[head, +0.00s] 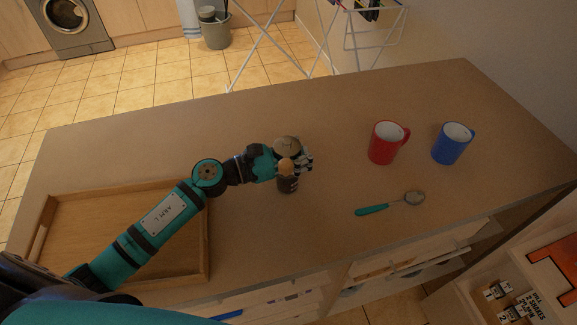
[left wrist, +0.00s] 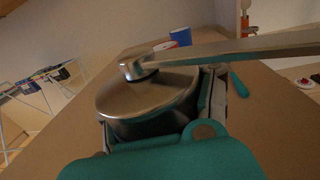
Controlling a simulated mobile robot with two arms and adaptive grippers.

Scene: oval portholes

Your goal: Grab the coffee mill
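The coffee mill (head: 288,185) stands on the brown counter. It has a dark body, a rounded metal top and a crank with a pale wooden knob. My left gripper (head: 304,162) is at the mill, with fingers beside it. In the left wrist view the mill's metal dome and crank (left wrist: 145,95) fill the middle, close in front of the teal palm. One finger (left wrist: 213,95) runs along its right side; the other is mostly hidden under the dome. I cannot tell whether the fingers press on it. My right gripper is not in view.
A wooden tray (head: 195,272) lies at the left, under my left arm. A red mug (head: 383,150), a blue mug (head: 448,150) and a spoon with a teal handle (head: 373,210) are to the right. The counter behind the mill is clear. A drying rack stands beyond it.

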